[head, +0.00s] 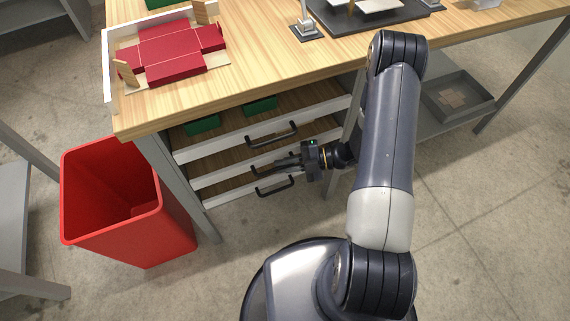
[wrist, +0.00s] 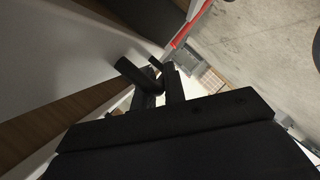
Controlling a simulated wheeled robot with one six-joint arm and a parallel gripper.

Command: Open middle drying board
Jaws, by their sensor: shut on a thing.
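Several white-fronted drying boards with black bar handles are stacked under the wooden bench. The middle drying board (head: 215,175) has its handle (head: 262,168) at my gripper (head: 290,161). My gripper is shut on that handle, reaching in from the right. In the wrist view my gripper's dark fingers (wrist: 152,88) close around the black handle, beside a white front; the exact contact is partly hidden. The top drying board (head: 225,145) is above, and the bottom drying board (head: 235,190) is below with its own handle (head: 275,186). How far the middle board stands out is hard to tell.
Green pieces (head: 202,125) lie on the top board. A red bin (head: 150,222) stands left of the boards by the bench leg. A red box blank (head: 165,50) lies on the bench. A grey tray (head: 458,97) sits on the lower shelf at right. Floor in front is clear.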

